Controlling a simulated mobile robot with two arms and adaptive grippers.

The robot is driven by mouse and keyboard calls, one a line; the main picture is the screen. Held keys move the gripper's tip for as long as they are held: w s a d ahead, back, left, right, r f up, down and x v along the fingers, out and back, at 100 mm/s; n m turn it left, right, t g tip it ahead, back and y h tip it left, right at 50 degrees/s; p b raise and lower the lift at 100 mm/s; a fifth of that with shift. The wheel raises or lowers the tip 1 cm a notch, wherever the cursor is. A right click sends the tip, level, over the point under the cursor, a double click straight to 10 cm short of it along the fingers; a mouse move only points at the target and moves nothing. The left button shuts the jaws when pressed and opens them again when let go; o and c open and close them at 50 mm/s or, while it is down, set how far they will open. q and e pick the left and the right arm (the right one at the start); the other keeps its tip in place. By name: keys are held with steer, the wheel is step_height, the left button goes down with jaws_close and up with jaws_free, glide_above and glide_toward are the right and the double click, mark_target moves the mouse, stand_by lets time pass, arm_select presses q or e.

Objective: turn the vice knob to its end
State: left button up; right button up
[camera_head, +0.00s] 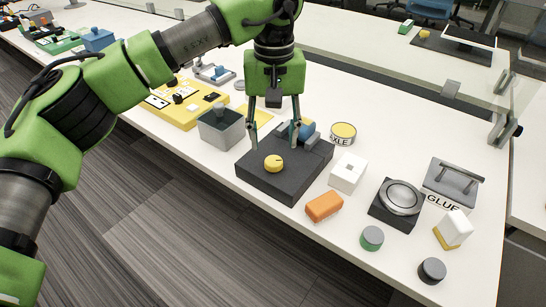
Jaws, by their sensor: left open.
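The vice (286,187) is a dark grey block on the white table, with a round yellow knob (273,163) on its near top face. A dark pointer mark shows on the knob. A blue part (307,130) sits at the vice's back, partly hidden by a finger. My left gripper (274,142) points down over the vice, its two fingers spread and empty. In the picture its fingertips are above and to either side of the knob, apart from it. My right gripper is out of view.
A grey bin (221,141) stands left of the vice. A white block (347,173), an orange block (324,206) and a round tin (343,133) are close on its right. A round grey device (399,198) and a glue box (451,184) stand farther right. The front table edge runs below.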

mark_target(273, 161)
arm_select(q)
step_height(273, 161, down, 6)
steer(key=shift+r, duration=0.1)
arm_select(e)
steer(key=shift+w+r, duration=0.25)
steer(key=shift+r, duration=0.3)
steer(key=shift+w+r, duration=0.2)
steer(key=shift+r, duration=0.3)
arm_select(q)
steer(key=c, duration=1.1)
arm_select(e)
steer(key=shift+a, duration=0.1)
